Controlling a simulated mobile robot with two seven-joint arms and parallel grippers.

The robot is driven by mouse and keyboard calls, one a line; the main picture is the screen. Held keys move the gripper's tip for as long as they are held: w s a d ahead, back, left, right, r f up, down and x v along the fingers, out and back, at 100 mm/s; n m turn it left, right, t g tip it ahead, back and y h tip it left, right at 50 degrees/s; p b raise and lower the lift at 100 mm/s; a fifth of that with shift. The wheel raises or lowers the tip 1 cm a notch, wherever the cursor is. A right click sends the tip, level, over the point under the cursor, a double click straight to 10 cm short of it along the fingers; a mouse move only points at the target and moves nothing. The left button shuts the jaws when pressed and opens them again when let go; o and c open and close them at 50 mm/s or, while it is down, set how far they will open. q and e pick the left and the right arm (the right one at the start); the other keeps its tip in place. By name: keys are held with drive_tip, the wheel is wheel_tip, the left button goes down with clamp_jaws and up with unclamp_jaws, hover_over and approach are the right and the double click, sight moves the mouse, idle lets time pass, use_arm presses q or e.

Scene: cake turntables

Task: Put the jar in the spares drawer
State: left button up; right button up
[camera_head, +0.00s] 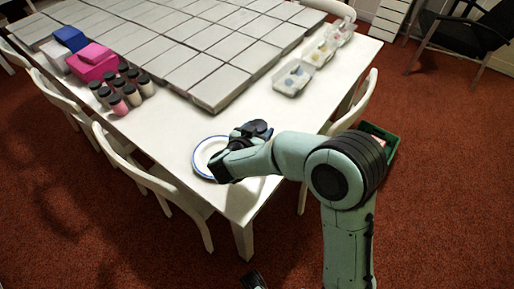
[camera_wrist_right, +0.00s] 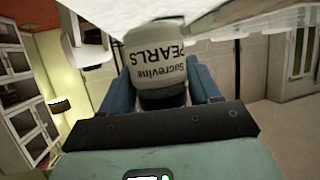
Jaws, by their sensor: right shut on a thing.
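My right gripper (camera_head: 222,168) is at the near corner of the white table, over the right part of a white plate with a blue rim (camera_head: 199,149). In the right wrist view its blue fingers (camera_wrist_right: 168,95) are shut on a white jar (camera_wrist_right: 155,50) lettered "Sucrevine PEARLS", with a dark lid. The lettering is upside down in that view. In the head view the arm and gripper mostly hide the jar. I cannot make out a spares drawer for certain. My left gripper is not clearly in view.
The white table (camera_head: 160,125) holds several dark-lidded jars (camera_head: 120,92), pink boxes (camera_head: 93,62), large grey tiles (camera_head: 190,70) and pale trays (camera_head: 293,78). White chairs (camera_head: 150,178) line its edges. A green crate (camera_head: 393,147) is partly behind my arm.

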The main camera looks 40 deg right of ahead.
wheel_tip(320, 180, down, 4)
drive_tip(key=shift+r+b, duration=0.15)
drive_tip(key=shift+b, duration=0.3)
wheel_tip(320, 180, down, 4)
drive_tip(key=shift+r+b, duration=0.2)
drive_tip(key=shift+b, duration=0.4)
use_arm(q)
drive_tip(key=shift+w+a+f+t, duration=0.2)
drive_tip(key=shift+w+f+t, duration=0.1)
drive_tip(key=shift+w+f, duration=0.7)
drive_tip(key=shift+s+f, duration=0.1)
drive_tip(key=shift+s, duration=0.1)
use_arm(e)
drive_tip(key=shift+r, duration=0.1)
